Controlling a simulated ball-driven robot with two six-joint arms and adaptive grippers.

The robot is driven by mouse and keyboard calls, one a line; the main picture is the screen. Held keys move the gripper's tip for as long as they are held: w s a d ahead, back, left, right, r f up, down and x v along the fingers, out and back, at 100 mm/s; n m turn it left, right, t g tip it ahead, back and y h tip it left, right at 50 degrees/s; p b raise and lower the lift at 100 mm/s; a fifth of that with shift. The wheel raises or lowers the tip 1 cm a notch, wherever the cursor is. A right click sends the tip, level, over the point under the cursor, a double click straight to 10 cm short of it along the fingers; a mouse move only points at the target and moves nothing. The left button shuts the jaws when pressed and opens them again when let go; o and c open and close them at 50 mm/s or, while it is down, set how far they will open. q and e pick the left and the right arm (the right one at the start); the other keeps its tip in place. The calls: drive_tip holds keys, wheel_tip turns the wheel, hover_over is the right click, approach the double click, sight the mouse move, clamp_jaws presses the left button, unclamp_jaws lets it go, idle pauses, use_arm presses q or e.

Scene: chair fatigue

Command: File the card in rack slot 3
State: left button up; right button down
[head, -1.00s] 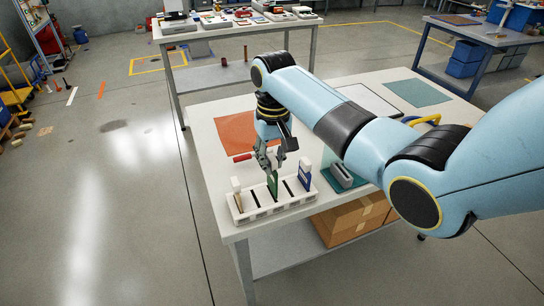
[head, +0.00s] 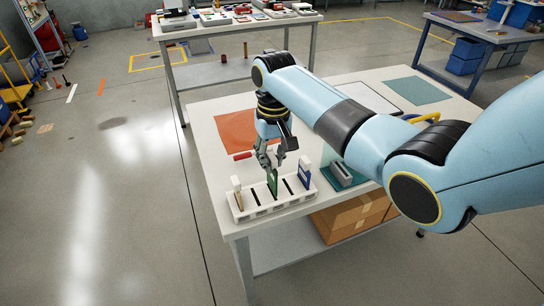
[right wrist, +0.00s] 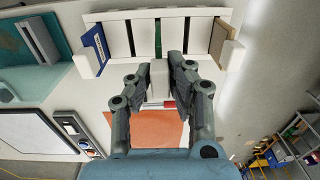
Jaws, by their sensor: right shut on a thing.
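The white slotted rack (head: 272,208) stands at the near left corner of the white table. A green card (head: 272,182) stands upright in its middle slot, which is the third from either end. My right gripper (head: 268,163) is over the rack, shut on the card's upper part. In the right wrist view the green card (right wrist: 158,40) is in line between my gripper's fingertips (right wrist: 158,78). A brown card (head: 238,195) is in the leftmost slot and a blue-and-white card (head: 305,174) in the rightmost. The slots on both sides of the green card look empty. My left gripper is out of view.
A grey block on a teal mat (head: 345,174) is right of the rack. A red cylinder (head: 242,156) and an orange mat (head: 234,132) lie behind it. Cardboard boxes (head: 350,217) sit on the shelf below. The rack is close to the table's front edge.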

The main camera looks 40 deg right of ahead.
idle(0.4)
drive_tip(key=shift+p, duration=0.45)
idle(0.5)
drive_tip(key=shift+p, duration=0.4)
drive_tip(key=shift+f+b, duration=0.45)
drive_tip(key=shift+f, duration=0.3)
drive_tip(key=shift+r, duration=0.1)
drive_tip(key=shift+r+p, duration=0.3)
drive_tip(key=shift+p, duration=0.3)
